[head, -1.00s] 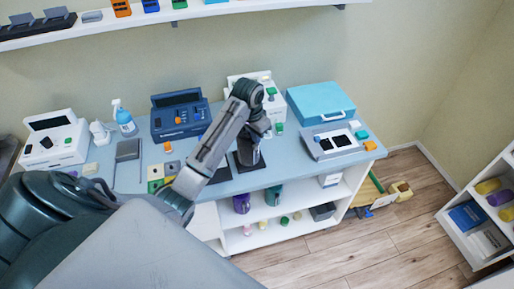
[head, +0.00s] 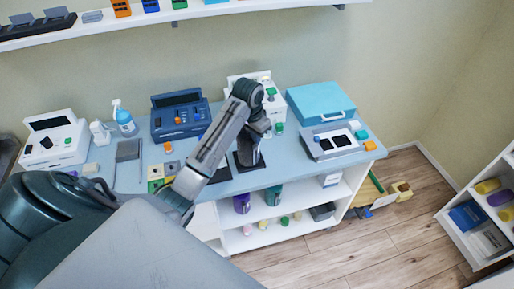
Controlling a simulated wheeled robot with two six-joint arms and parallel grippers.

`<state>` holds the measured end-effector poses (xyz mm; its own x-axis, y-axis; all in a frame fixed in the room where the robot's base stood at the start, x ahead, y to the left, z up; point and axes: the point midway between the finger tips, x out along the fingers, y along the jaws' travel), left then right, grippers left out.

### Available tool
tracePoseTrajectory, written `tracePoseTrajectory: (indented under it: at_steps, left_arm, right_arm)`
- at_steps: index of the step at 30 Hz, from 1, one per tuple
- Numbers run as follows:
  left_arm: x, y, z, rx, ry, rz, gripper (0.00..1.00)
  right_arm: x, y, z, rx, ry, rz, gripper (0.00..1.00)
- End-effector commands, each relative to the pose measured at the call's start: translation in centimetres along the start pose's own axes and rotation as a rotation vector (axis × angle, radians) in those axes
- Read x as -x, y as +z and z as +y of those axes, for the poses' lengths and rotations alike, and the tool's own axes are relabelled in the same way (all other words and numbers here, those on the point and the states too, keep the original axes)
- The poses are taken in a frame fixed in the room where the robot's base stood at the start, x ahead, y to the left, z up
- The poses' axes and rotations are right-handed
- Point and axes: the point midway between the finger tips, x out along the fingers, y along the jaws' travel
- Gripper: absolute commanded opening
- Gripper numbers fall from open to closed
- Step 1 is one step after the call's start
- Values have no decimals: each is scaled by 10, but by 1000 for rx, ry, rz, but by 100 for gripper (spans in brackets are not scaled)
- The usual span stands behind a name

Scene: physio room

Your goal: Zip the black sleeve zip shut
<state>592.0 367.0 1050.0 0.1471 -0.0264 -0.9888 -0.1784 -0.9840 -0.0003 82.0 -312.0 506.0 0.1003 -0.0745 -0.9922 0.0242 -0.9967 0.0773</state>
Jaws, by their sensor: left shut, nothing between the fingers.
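My left gripper (head: 249,149) reaches down over the middle of the blue-grey counter, close to its front edge. It is shut with nothing in it. A flat black piece (head: 221,174), which looks like the black sleeve, lies on the counter just left of and under the gripper. A dark area also shows around the fingertips, and I cannot tell whether it is part of the same piece. The zip and its pull are too small or hidden to make out. I cannot tell whether the fingertips touch anything. My right gripper is not in view.
The counter (head: 290,172) also holds a dark blue device (head: 180,121), a white device (head: 58,143), a spray bottle (head: 124,122), a turquoise case (head: 320,101) and a white unit with black pads (head: 334,142). Shelves with small items lie below.

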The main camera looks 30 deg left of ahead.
Motion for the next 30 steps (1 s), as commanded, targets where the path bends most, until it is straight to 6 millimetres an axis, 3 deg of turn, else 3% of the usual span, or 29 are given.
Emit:
tracePoseTrajectory:
  at_steps: [14,30]
  left_arm:
    - [-8,2,2,0,1,-1,0]
    - [6,7,30,-1,1,1,0]
  right_arm:
    - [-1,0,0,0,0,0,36]
    - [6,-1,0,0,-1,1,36]
